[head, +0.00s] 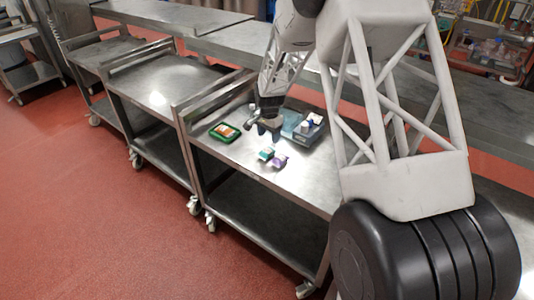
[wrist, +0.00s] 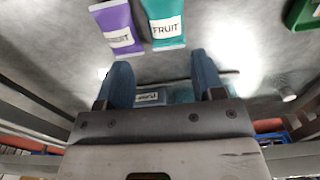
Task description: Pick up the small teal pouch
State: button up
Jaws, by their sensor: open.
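The teal pouch (head: 265,154) lies on the metal cart top, with a white label. In the wrist view the teal pouch (wrist: 166,13) shows the word FRUIT and lies beyond my fingertips, roughly in line with the gap between them. A purple pouch (head: 279,161) lies close beside it; it is also in the wrist view (wrist: 115,18), to the left of the teal one. My gripper (head: 268,133) is above the cart, behind the pouches in the head view. In the wrist view its blue fingers (wrist: 160,70) are apart, with nothing held between them.
A green tray (head: 217,138) with an orange item lies left of my gripper. A blue-grey tray (head: 312,138) holding several items stands close on its right. The front of the cart top (head: 240,160) is clear. A raised rail edges the cart's left end.

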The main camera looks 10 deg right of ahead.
aim_at(268, 149)
jog(key=shift+w+f, duration=0.45)
jog(key=shift+f, duration=0.25)
jog(key=shift+f, duration=0.15)
jog(key=shift+f, duration=1.15)
jog(key=shift+f, duration=0.1)
jog(key=shift+w+f, duration=0.1)
jog(key=shift+f, duration=2.4)
